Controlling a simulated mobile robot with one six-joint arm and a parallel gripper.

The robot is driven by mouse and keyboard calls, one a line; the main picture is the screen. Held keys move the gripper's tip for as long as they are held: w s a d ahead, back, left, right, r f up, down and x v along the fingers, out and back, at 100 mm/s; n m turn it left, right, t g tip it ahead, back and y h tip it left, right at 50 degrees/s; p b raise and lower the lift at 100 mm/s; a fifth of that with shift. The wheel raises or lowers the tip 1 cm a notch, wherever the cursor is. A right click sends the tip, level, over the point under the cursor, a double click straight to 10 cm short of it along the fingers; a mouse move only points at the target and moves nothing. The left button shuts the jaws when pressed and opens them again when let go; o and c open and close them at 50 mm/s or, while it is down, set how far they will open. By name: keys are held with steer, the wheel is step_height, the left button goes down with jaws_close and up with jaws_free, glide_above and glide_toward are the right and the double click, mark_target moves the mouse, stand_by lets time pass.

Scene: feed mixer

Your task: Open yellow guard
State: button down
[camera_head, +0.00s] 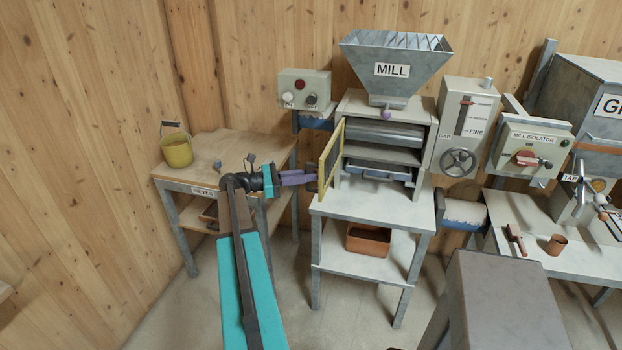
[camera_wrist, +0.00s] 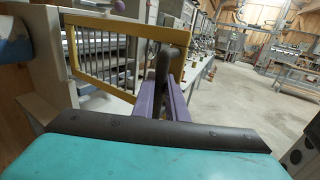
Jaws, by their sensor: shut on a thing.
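The yellow guard (camera_head: 330,160) is a yellow frame with dark bars on the left side of the mill (camera_head: 388,135). It stands swung out from the mill's front, and the rollers behind it are exposed. In the wrist view the guard (camera_wrist: 112,32) fills the upper left, with a dark handle (camera_wrist: 162,65) at its near side. My gripper (camera_head: 312,178) reaches the guard from the left. In the wrist view its purple fingers (camera_wrist: 172,84) are shut on the handle. The exact contact is partly hidden by the fingers.
A wooden table (camera_head: 222,150) with a yellow bucket (camera_head: 177,150) stands at the left. A control box (camera_head: 304,90) is left of the mill. A brown bin (camera_head: 368,240) sits on the lower shelf. The mill isolator (camera_head: 527,150) is at the right. Floor is open between the stands.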

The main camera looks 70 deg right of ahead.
steer(key=shift+s+a+f, duration=0.1)
steer(key=shift+s+a, duration=0.1)
steer(key=shift+s, duration=0.05)
steer(key=shift+s, duration=0.15)
steer(key=c, duration=2)
jaws_free()
steer(key=shift+s, duration=0.1)
steer(key=shift+c, duration=0.2)
steer(key=shift+d, duration=0.15)
steer(key=b+v, duration=0.3)
steer(key=v, duration=1.1)
steer(key=shift+b, duration=0.3)
steer(key=shift+d, duration=0.1)
